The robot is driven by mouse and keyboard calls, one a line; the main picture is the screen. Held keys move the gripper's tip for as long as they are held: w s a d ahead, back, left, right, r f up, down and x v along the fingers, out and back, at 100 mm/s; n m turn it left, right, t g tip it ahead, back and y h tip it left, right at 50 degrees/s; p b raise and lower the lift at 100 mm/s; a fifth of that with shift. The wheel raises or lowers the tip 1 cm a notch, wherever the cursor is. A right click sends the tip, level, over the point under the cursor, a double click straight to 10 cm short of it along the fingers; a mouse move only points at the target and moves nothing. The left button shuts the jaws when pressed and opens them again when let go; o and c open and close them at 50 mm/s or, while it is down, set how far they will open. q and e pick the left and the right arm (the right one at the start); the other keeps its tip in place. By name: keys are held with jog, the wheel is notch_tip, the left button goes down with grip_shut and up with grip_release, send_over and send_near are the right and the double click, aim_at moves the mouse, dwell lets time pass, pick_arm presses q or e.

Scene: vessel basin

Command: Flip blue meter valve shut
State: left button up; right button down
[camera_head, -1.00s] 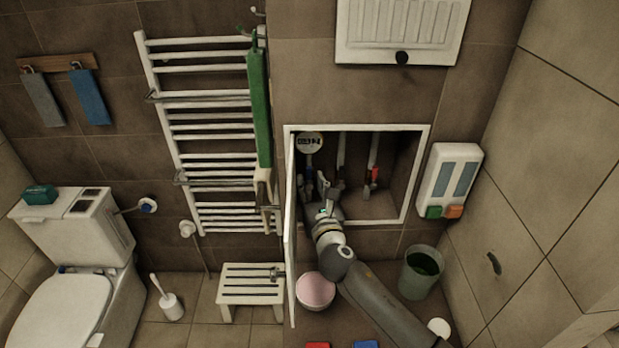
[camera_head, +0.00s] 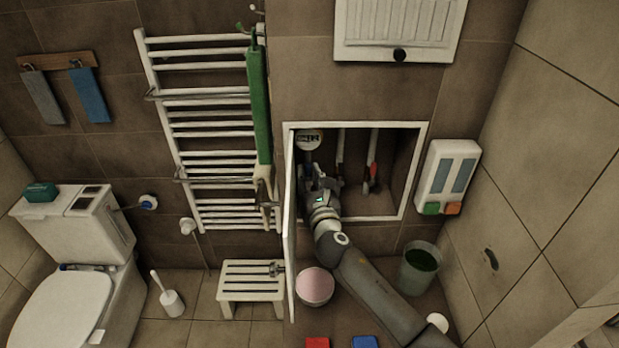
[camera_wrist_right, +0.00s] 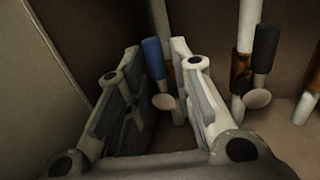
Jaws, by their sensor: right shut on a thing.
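A blue valve lever (camera_wrist_right: 153,58) stands upright between the fingers of my right gripper (camera_wrist_right: 156,62) in the right wrist view. My right gripper also shows in the head view (camera_head: 320,179), inside the wall niche just below the round white meter (camera_head: 309,139). My left gripper is in neither view.
The niche frame (camera_head: 424,165) and open door (camera_head: 290,235) bound my arm. Right of the gripper stand a pipe with a dark-handled valve (camera_wrist_right: 265,48) and a red-handled valve (camera_head: 373,172). A pink-topped bowl (camera_head: 314,286) and green bucket (camera_head: 420,268) stand below.

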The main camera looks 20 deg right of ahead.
jog(key=shift+f+b, duration=0.15)
jog(key=shift+b, duration=0.15)
jog(key=shift+d+f+m+b, duration=0.1)
jog(key=shift+m+b, duration=0.5)
jog(key=shift+m, duration=0.1)
jog(key=m+h+b, duration=0.1)
jog(key=m+b, duration=0.4)
jog(key=d+f+m+t+h+b, duration=0.1)
jog(key=m+b, duration=0.4)
jog(key=d+f+m+h+b, duration=0.1)
jog(key=m+b, duration=0.3)
jog(key=shift+s+f+m+t+b, duration=0.15)
jog(key=shift+s+m+t+b, duration=0.15)
jog(key=shift+s+m+b, duration=0.1)
jog(key=m+b, duration=0.2)
jog(key=m, duration=0.1)
jog(key=shift+f+h+b, duration=0.15)
jog(key=shift+h+b, duration=0.15)
jog(key=shift+b, duration=0.05)
jog(key=shift+m, duration=0.5)
jog(key=c, duration=1.5)
grip_release()
jog(key=shift+c, duration=0.2)
